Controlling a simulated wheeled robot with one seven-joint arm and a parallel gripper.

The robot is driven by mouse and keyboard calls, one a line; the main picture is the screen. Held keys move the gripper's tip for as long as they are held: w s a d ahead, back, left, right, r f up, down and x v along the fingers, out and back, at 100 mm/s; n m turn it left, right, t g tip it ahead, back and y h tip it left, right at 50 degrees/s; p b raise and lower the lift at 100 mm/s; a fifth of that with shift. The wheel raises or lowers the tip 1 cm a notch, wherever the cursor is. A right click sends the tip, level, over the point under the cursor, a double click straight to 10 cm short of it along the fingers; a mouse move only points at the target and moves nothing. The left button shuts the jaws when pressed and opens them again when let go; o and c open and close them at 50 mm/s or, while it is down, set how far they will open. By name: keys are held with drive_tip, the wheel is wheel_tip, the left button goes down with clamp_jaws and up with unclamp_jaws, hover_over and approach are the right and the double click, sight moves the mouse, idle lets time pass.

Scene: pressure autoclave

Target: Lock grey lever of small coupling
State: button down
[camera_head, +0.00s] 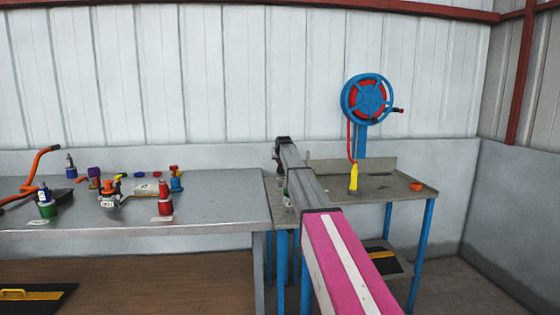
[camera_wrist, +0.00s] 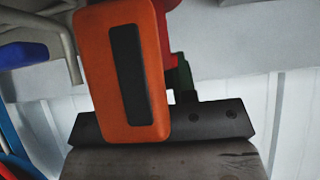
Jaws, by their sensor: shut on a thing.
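My gripper (camera_head: 279,160) is at the far end of my arm, over the left end of the blue-legged table, and my arm mostly hides it. In the wrist view, my gripper (camera_wrist: 135,25) shows a dark bolted bar and an orange block with a black inset. Red and green parts show just behind the block. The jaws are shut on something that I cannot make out. I cannot pick out the small coupling or its grey lever with certainty in either view.
The blue-legged table (camera_head: 385,183) bears a yellow nozzle (camera_head: 353,177) and an orange cup (camera_head: 416,187). A blue hose reel (camera_head: 368,99) stands behind it. The grey bench (camera_head: 220,200) at left holds several small fittings, a red bottle (camera_head: 165,200) and an orange hose (camera_head: 35,165).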

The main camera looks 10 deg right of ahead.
drive_tip(key=c, duration=0.9)
unclamp_jaws()
drive_tip(key=shift+s+r, duration=0.1)
drive_tip(key=shift+s, duration=0.05)
drive_tip(key=v, duration=1)
drive_tip(key=shift+s+r, duration=0.15)
drive_tip(key=shift+s, duration=0.1)
